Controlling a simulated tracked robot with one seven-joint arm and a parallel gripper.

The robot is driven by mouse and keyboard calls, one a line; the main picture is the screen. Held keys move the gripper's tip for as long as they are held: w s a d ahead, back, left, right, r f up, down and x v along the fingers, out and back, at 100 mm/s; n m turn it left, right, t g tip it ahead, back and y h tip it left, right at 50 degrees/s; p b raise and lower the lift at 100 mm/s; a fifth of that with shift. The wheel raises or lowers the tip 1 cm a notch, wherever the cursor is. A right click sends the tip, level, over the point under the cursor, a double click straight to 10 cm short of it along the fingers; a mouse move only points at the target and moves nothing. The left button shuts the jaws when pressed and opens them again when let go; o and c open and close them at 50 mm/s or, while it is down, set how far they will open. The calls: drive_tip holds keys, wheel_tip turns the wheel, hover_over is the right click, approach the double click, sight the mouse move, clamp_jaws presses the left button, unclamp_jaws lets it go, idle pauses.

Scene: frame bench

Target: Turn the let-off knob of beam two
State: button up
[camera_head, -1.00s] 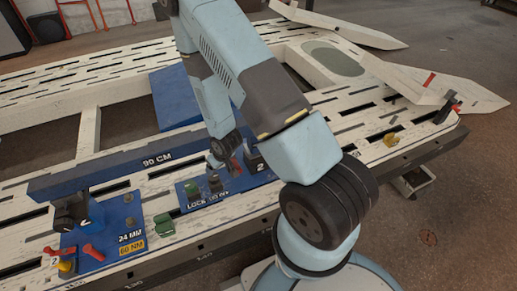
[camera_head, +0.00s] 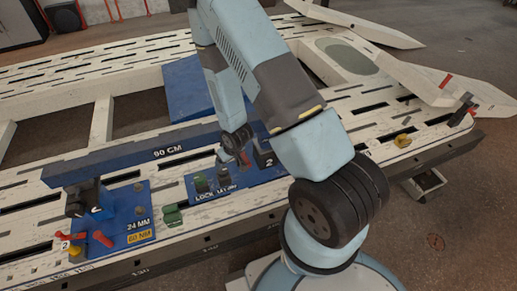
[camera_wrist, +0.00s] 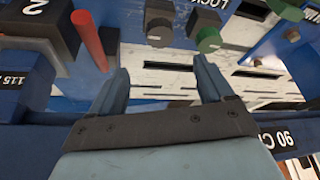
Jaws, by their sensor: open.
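The blue control panel (camera_head: 240,180) of the beam marked 2 lies on the bench. On it are a green knob (camera_head: 200,183) by the word LOCK and a dark grey knob (camera_head: 223,177); the second label is not clearly legible. The wrist view shows the grey knob (camera_wrist: 159,22), the green knob (camera_wrist: 208,40), a red lever (camera_wrist: 90,40) and a black block marked 2 (camera_wrist: 40,25). My gripper (camera_wrist: 162,75) is open and empty, with the grey knob ahead of its fingertips and apart from them. In the head view its fingers are too small to make out.
A blue beam marked 90 CM (camera_head: 160,152) runs along the bench near my gripper. A green clip (camera_head: 173,214) lies between the panels. The slotted bench (camera_head: 50,225) extends around them.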

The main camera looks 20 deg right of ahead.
sight(223, 170)
drive_tip(key=shift+d+f, duration=0.15)
drive_tip(key=shift+d, duration=0.15)
drive_tip(key=shift+n, duration=0.5)
drive_tip(key=x, duration=1.3)
drive_tip(key=shift+w+a+f, duration=0.15)
drive_tip(key=shift+a+f, duration=0.05)
drive_tip(key=shift+f, duration=0.05)
drive_tip(key=shift+c, duration=0.4)
drive_tip(key=c, duration=1)
drive_tip(key=shift+o, duration=0.2)
